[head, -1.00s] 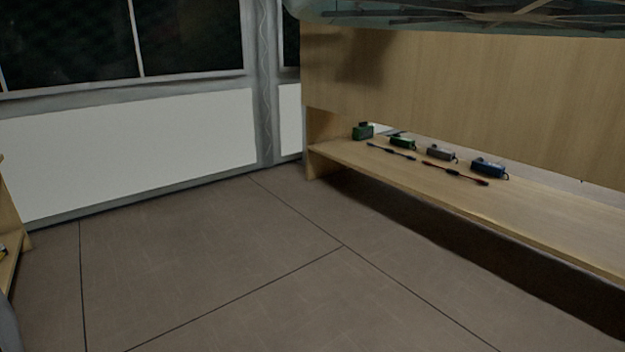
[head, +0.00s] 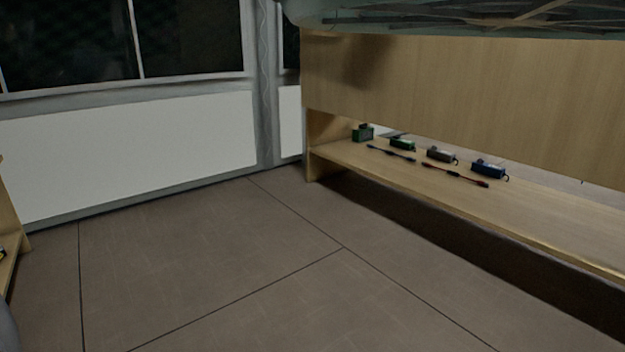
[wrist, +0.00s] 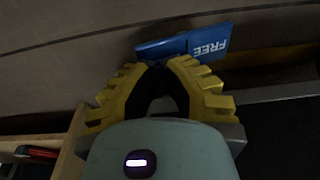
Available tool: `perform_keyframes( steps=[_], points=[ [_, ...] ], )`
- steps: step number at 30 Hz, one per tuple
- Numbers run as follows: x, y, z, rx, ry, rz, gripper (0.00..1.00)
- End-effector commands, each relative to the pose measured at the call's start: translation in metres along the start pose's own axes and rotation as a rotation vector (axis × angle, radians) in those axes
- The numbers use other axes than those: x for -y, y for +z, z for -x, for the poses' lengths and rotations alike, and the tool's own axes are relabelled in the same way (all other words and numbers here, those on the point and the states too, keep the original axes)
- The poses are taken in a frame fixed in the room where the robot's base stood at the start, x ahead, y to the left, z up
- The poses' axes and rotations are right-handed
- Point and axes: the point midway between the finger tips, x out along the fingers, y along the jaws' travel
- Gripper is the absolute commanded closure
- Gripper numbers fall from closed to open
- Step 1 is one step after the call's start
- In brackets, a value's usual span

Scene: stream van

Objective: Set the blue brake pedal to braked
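The blue brake pedal (wrist: 205,42) shows in the wrist view, just beyond my fingertips, with the word FREE in white on its face. My gripper (wrist: 161,68) has yellow ridged fingers with dark inner pads. The pads come together at the tips, at the near edge of the blue pedal. I see nothing held between them. Whether the tips touch the pedal is unclear. In the head view neither the pedal nor my gripper can be made out.
A wooden bench shelf (head: 540,210) at right in the head view holds several small boxes, including a blue one (head: 488,169), and two cables. A wooden shelf (wrist: 70,150) with a red item (wrist: 38,152) shows in the wrist view. The tiled floor (head: 200,260) is clear.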

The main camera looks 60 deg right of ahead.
Motion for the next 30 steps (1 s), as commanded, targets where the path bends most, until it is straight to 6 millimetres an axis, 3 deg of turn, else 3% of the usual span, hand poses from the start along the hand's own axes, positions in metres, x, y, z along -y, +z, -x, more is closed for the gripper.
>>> perform_keyframes(
  steps=[30],
  points=[
    [0.0,0.002,-0.015,0.0,-0.001,0.0,1.0]
  ],
)
